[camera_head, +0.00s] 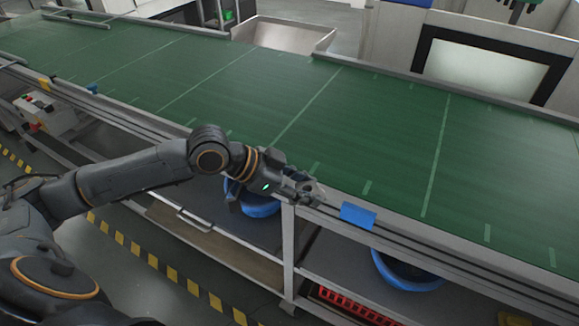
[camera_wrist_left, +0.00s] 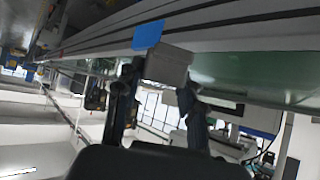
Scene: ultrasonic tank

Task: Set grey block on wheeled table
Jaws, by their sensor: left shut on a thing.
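My left gripper (camera_head: 308,191) is at the near edge of a long green-topped table (camera_head: 390,140), close to a blue tag on its rail. It is shut on a small grey block (camera_wrist_left: 168,66), which shows between the fingers in the left wrist view. In the head view the block (camera_head: 317,189) is partly hidden by the fingers. I cannot tell whether it touches the table. No wheels show clearly, so I cannot tell whether this is the wheeled table. My right gripper is not in view.
The green top is mostly bare. The blue tag (camera_head: 358,216) sits on the front rail. Below are shelves with blue round items (camera_head: 408,272) and a red crate (camera_head: 350,306). A control box (camera_head: 45,118) stands at left. A framed panel (camera_head: 490,68) rises behind.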

